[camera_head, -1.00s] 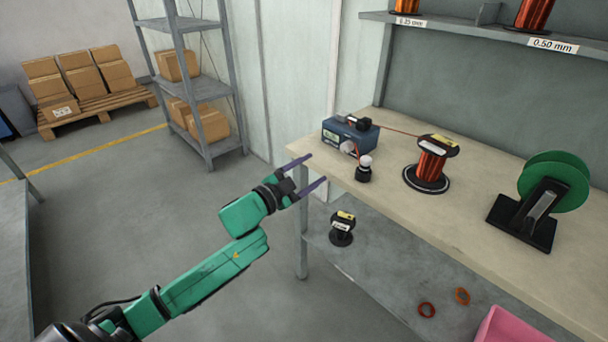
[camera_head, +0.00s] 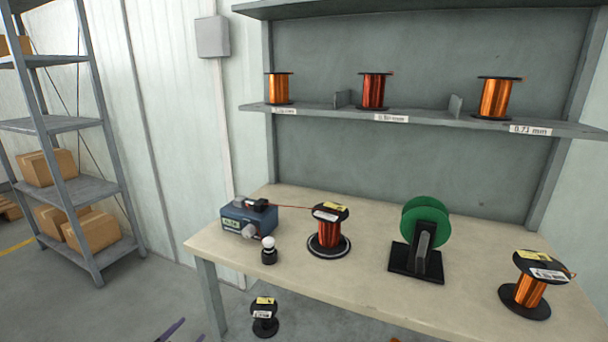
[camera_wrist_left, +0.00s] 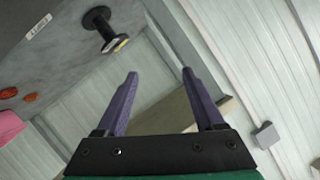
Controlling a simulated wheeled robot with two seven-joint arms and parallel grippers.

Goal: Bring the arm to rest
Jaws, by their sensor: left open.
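My left gripper (camera_head: 190,332) shows only as fingertips at the bottom edge of the head view, low in front of the bench's left end. In the left wrist view its two purple fingers (camera_wrist_left: 160,74) stand apart with nothing between them. The rest of my left arm is out of the head view. My right gripper is in neither view.
The workbench (camera_head: 350,290) carries a blue winding device (camera_head: 248,218), a copper spool (camera_head: 328,232), a green wheel on a stand (camera_head: 425,235) and another spool (camera_head: 528,290). A black spool (camera_head: 264,318) is below, near my fingers. A shelf rack (camera_head: 65,125) stands left.

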